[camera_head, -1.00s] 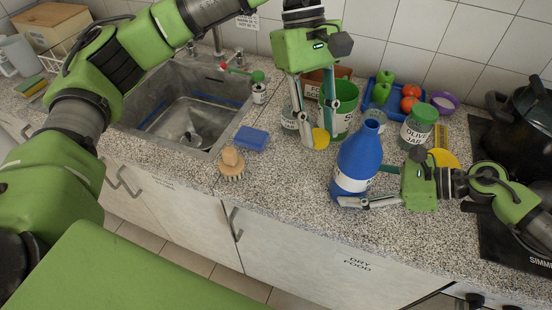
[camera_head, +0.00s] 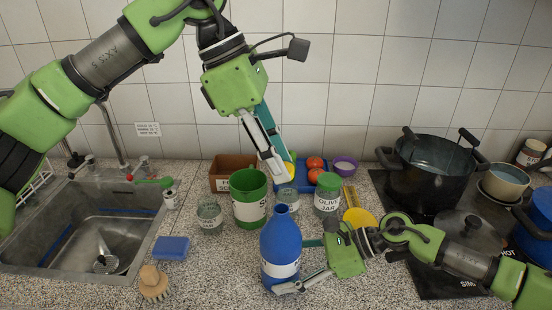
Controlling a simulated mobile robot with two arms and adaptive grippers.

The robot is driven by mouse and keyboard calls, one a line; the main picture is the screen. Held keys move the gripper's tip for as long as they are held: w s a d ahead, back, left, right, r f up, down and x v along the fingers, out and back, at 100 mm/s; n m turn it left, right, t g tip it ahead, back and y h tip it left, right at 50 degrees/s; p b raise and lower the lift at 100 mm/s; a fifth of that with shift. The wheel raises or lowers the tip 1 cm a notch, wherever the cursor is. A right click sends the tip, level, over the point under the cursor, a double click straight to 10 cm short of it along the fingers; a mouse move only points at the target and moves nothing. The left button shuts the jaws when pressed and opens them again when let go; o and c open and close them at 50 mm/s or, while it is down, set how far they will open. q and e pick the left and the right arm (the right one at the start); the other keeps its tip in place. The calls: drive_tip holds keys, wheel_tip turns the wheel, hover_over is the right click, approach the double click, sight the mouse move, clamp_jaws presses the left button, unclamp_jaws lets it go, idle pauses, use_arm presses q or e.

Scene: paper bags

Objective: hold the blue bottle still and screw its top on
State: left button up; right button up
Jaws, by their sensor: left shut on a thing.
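The blue bottle (camera_head: 281,246) stands upright on the counter with a white label and a bare neck. My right gripper (camera_head: 296,265) is at its lower part, one finger across the front and the other partly hidden behind it; it looks shut on the bottle. My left gripper (camera_head: 284,170) points down, shut on a small yellow top (camera_head: 291,171), which its fingers partly hide. In the picture the top is above and slightly right of the bottle's mouth, apart from it; how far behind it is I cannot tell.
Behind the bottle are a green can (camera_head: 249,203), glass jars, an olive jar (camera_head: 327,196) and a blue tray with tomatoes (camera_head: 315,168). A blue sponge (camera_head: 171,248) and brush (camera_head: 153,282) lie left, by the sink (camera_head: 60,270). A black pot (camera_head: 433,170) is right.

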use_arm(q)
hover_over(287, 216)
drive_tip(key=w+a, duration=0.1)
drive_tip(key=a, duration=0.1)
drive_tip(key=shift+d+f, duration=0.1)
drive_tip(key=shift+f, duration=2.75)
drive_tip(key=shift+f, duration=1.45)
drive_tip(key=o, duration=0.7)
